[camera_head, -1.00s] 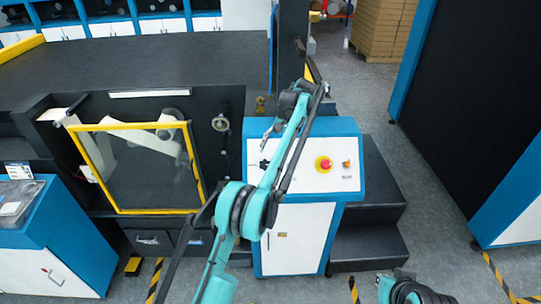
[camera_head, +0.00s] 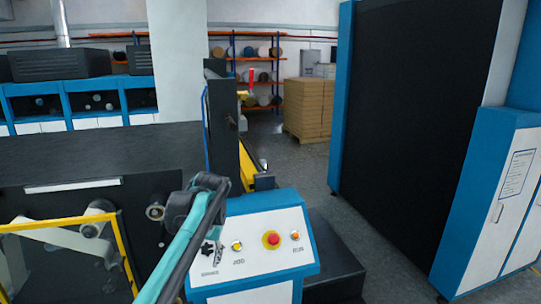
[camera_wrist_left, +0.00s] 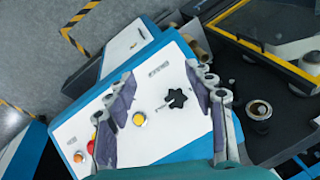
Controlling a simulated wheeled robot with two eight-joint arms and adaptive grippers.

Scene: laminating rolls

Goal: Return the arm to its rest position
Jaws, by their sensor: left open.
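My left arm comes in from the bottom left in the head view, teal with a dark wrist (camera_head: 200,195) bent over the left side of the control panel (camera_head: 255,245). My left gripper (camera_head: 217,254) hangs below that wrist, small and partly hidden. In the left wrist view the left gripper (camera_wrist_left: 161,82) is open and empty, its two grey-padded fingers spread over the white panel face. A black star knob (camera_wrist_left: 176,98) and a yellow button (camera_wrist_left: 139,118) show between the fingers. A red button (camera_head: 271,239) is on the panel. My right gripper is out of view.
A machine with a yellow-framed window (camera_head: 125,250) stands left of the panel. A tall black and blue cabinet (camera_head: 415,120) stands at the right. Grey floor (camera_head: 300,170) lies open between them, with stacked cardboard (camera_head: 308,108) and roll shelves (camera_head: 255,60) behind.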

